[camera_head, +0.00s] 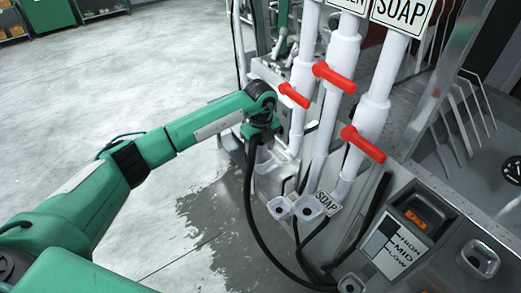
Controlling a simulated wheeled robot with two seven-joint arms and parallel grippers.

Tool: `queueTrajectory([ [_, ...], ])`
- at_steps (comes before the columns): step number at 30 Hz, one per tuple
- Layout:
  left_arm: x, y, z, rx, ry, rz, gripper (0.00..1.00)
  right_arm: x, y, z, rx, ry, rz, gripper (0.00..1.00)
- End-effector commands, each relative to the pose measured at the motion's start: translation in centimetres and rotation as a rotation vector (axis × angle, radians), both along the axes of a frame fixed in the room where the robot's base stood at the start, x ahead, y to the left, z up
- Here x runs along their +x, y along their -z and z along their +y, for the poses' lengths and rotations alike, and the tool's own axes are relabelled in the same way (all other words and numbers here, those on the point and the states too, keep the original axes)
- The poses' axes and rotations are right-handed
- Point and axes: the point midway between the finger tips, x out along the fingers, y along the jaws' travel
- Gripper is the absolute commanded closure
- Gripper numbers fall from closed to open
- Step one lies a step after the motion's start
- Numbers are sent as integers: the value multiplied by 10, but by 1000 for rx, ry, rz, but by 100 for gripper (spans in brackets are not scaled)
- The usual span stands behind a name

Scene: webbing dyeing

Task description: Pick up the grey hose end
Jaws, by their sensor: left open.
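A black hose (249,205) runs up to my left gripper (262,134), then loops down and to the right along the machine's foot. The grey hose end is not clearly visible; the hose's top is at or just behind the gripper fingers, which partly hide it. My left gripper points down beside the white pipes, and its jaws are open. I cannot tell whether the fingers touch the hose. My right gripper is not in view.
White pipes with red handles (334,77) rise close to the right of the gripper. Pale round sockets (309,208) and a "SOAP" label sit below them. A flow panel (394,245) stands at lower right. The grey floor (170,85) is open at left, with a wet patch (215,215).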

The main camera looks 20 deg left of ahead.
Motion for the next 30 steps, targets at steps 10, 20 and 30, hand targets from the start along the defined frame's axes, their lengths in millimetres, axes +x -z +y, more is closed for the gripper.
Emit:
queueTrajectory([
  [10, 0, 0, 0, 0, 0, -1, 70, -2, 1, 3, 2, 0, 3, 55],
  [20, 1, -1, 0, 0, 0, -2, 97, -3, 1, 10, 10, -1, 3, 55],
  [30, 2, -28, 0, -1, 0, -7, 97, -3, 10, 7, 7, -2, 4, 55],
])
